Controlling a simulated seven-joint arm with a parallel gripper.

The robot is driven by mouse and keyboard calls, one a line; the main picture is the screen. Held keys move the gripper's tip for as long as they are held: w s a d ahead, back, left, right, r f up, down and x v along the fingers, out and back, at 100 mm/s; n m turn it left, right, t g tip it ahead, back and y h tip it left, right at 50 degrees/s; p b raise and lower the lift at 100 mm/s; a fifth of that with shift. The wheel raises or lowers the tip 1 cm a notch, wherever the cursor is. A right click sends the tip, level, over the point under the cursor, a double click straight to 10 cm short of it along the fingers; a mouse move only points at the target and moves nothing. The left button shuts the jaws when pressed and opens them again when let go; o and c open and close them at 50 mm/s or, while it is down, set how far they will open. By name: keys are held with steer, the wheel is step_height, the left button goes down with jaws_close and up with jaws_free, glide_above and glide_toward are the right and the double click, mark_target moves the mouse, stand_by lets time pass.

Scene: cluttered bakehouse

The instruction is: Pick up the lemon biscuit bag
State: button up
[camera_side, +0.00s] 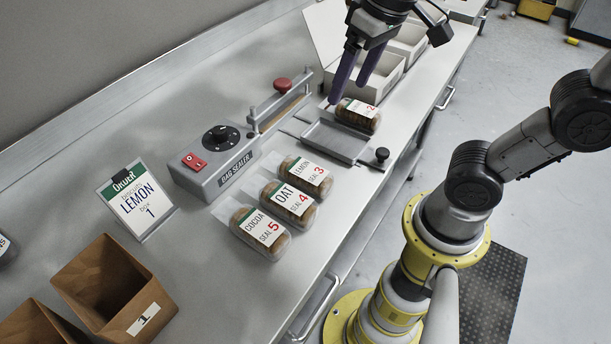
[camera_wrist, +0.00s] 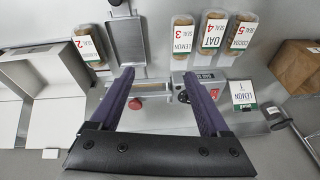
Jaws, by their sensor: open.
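The lemon biscuit bag (camera_side: 305,177) lies on the bench at the upper end of a row of bags, its white label reading LEMON, SEAL 3. It also shows in the wrist view (camera_wrist: 183,38), beyond my fingers. The oat bag (camera_side: 288,204), SEAL 4, and the cocoa bag (camera_side: 262,233), SEAL 5, lie beside it. Another bag (camera_side: 358,114), numbered 2, lies by the metal tray; its flavour name is hard to read. My gripper (camera_side: 348,92) is open and empty, above the bench near bag 2, apart from the lemon bag. It spans the wrist view's middle (camera_wrist: 159,75).
The bag sealer (camera_side: 215,160) stands left of the bags, with a red-knobbed lever and a metal tray (camera_side: 322,146) on its right. White open boxes (camera_side: 385,75) stand behind my gripper. An order card (camera_side: 136,203) reads LEMON, box 1. A brown box (camera_side: 75,275) labelled 1 stands lower left.

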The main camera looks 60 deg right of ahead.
steer(key=w+a+f+n+g, duration=0.1)
steer(key=w+a+f+g, duration=0.25)
steer(key=w+a, duration=0.25)
glide_above(303, 168)
steer(key=shift+t, duration=0.25)
steer(key=f, duration=0.8)
steer(key=shift+w+a+f, duration=0.15)
steer(key=shift+w+f, duration=0.15)
steer(key=shift+f, duration=0.05)
steer(key=shift+s+f, duration=0.15)
steer(key=shift+f, duration=1.45)
steer(key=shift+s+f, duration=0.15)
steer(key=shift+f, duration=1.4)
jaws_close()
